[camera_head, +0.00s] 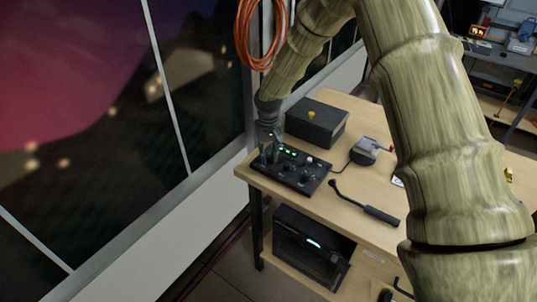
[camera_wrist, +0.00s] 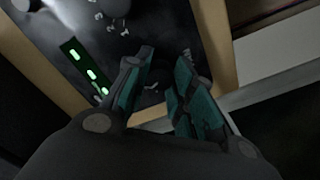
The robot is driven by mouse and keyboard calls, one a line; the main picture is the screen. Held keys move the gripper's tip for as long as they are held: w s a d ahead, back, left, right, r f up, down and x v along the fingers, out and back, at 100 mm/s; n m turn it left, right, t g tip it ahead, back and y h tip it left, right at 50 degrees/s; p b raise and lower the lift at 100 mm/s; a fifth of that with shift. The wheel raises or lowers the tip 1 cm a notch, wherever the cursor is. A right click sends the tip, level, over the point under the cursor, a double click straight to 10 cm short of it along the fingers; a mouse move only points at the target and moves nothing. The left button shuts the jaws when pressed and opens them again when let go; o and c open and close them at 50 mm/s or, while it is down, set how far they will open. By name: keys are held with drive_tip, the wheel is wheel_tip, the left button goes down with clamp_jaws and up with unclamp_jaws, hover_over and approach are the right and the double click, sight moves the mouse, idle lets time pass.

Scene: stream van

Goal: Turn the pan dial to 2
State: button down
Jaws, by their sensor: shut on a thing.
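The black control panel (camera_head: 290,176) lies near the left end of the wooden table, with a row of green lights, small knobs and a pale round knob on top. My gripper (camera_head: 268,152) points down at the panel's left end. In the wrist view its teal-padded fingers (camera_wrist: 166,62) are close to the panel face, with a narrow gap between them. They are shut on a dial there, taken as the pan dial; it is mostly hidden, and its setting cannot be read.
A black box (camera_head: 316,122) with a yellow knob stands behind the panel. A small grey device (camera_head: 365,150) with a cable and a black handled tool (camera_head: 365,204) lie to the right. The window wall is close on the left. A dark appliance (camera_head: 311,246) sits below.

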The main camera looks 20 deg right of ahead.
sight(269, 155)
drive_tip(key=shift+w+r+n, duration=0.1)
drive_tip(key=shift+n, duration=1)
drive_tip(key=c, duration=1.2)
unclamp_jaws()
wheel_tip(269, 155, up, 12)
drive_tip(key=shift+d+f, duration=0.1)
